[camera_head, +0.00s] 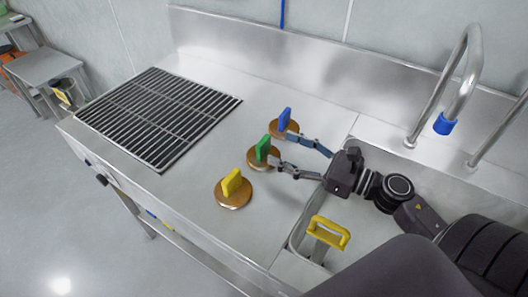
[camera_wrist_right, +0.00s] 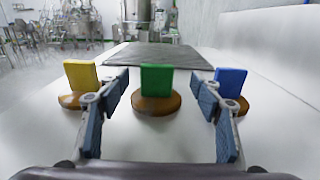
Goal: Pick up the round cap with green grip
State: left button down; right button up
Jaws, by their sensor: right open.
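The round cap with green grip (camera_head: 263,154) is a brown disc with an upright green tab, standing on the steel counter. It also shows in the right wrist view (camera_wrist_right: 156,84), centred between the fingers and a little beyond their tips. My right gripper (camera_head: 294,154) is open and comes from the right, low over the counter, its two fingers spread toward the cap. In the right wrist view its fingertips (camera_wrist_right: 160,84) show at either side of the green grip, with a gap on both sides. My left gripper is not in view.
A cap with blue grip (camera_head: 284,124) stands just behind and one with yellow grip (camera_head: 233,188) in front, both close to the fingers. A black grate (camera_head: 158,115) lies to the left. A sink with a tap (camera_head: 450,90) and yellow handle (camera_head: 329,232) is at right.

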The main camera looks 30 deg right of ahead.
aim_at(266, 144)
jog(key=shift+w+a+r, duration=0.25)
jog(key=shift+w+a, duration=0.3)
jog(key=shift+a, duration=0.05)
jog(key=p+x, duration=0.1)
jog(key=x, duration=0.1)
jog(key=p+x, duration=0.1)
jog(key=x, duration=0.1)
jog(key=shift+w+f, duration=0.1)
jog(key=shift+f, duration=0.15)
jog(key=shift+w+a+f, duration=0.1)
jog(key=shift+w+a, duration=0.2)
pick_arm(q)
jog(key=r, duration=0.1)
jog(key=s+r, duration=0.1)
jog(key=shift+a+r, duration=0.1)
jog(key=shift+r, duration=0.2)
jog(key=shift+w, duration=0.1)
pick_arm(e)
jog(key=shift+c, duration=0.5)
